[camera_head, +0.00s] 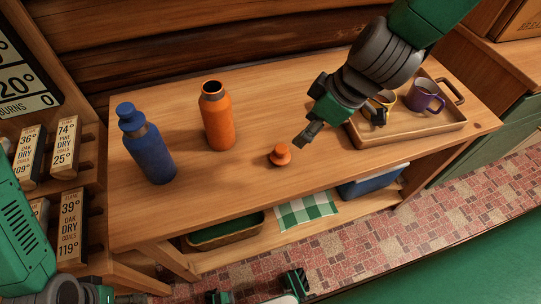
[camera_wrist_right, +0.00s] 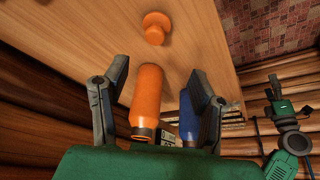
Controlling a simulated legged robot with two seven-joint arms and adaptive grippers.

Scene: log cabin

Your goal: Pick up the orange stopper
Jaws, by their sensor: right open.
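The orange stopper (camera_head: 280,155) sits on the wooden tabletop, in front and to the right of the open-topped orange bottle (camera_head: 216,116). My right gripper (camera_head: 340,132) is open above the table, right of the stopper and apart from it. In the right wrist view the stopper (camera_wrist_right: 155,28) lies beyond the spread, empty fingers (camera_wrist_right: 158,75), near the top edge. The orange bottle (camera_wrist_right: 148,92) appears between the fingers there, further off. My left gripper (camera_head: 258,291) is low at the bottom edge, partly cut off, with its fingers apart.
A blue bottle (camera_head: 148,148) with its cap on stands at the left. A wooden tray (camera_head: 408,135) with a purple mug (camera_head: 425,95) and a yellow mug (camera_head: 386,97) lies at the right, partly behind my right gripper. The tabletop around the stopper is clear.

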